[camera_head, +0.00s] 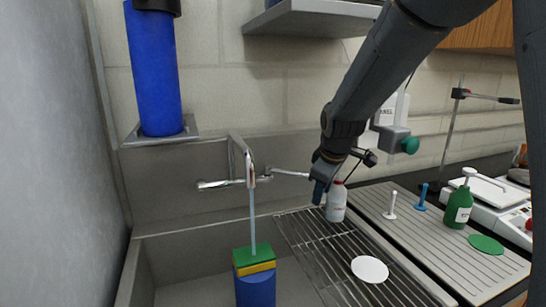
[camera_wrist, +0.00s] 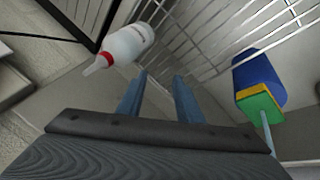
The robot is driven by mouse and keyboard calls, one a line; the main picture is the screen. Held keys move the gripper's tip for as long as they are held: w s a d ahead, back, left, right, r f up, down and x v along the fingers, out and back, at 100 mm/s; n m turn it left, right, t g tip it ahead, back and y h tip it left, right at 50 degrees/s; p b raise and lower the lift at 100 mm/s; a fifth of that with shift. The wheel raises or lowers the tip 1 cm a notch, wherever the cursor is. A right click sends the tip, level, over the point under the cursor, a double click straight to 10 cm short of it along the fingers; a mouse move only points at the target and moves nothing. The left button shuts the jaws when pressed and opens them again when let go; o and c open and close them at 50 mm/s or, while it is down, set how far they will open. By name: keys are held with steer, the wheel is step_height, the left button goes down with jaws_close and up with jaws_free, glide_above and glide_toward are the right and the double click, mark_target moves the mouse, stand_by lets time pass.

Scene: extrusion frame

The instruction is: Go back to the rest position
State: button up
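My gripper (camera_head: 320,192) hangs above the left back part of the wire drying rack, fingers pointing down. In the wrist view my gripper (camera_wrist: 160,76) shows two blue-grey fingers apart with nothing between them, so it is open and empty. A white bottle with red marking (camera_head: 336,204) stands on the rack just right of and behind the fingers. The bottle also shows in the wrist view (camera_wrist: 128,44), left of the fingers and apart from them.
A tap (camera_head: 240,165) over the sink has a thin pale-blue stream or rod reaching a green-and-yellow block (camera_head: 254,260) on a blue body. A wire rack (camera_head: 320,245) holds a white disc (camera_head: 369,269). A green pump bottle (camera_head: 458,207) stands right. A shelf (camera_head: 310,20) hangs above.

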steer(key=s+d+f+m+g+p, duration=0.1)
steer(key=s+m, duration=0.4)
steer(key=s, duration=0.8)
steer(key=s+d+f+m+g+p, duration=0.2)
steer(key=s+d+f+m+p, duration=0.1)
steer(key=s, duration=1)
steer(key=d+m+p, duration=0.1)
steer(key=m, duration=0.1)
steer(key=shift+m, duration=0.3)
steer(key=shift+s, duration=0.1)
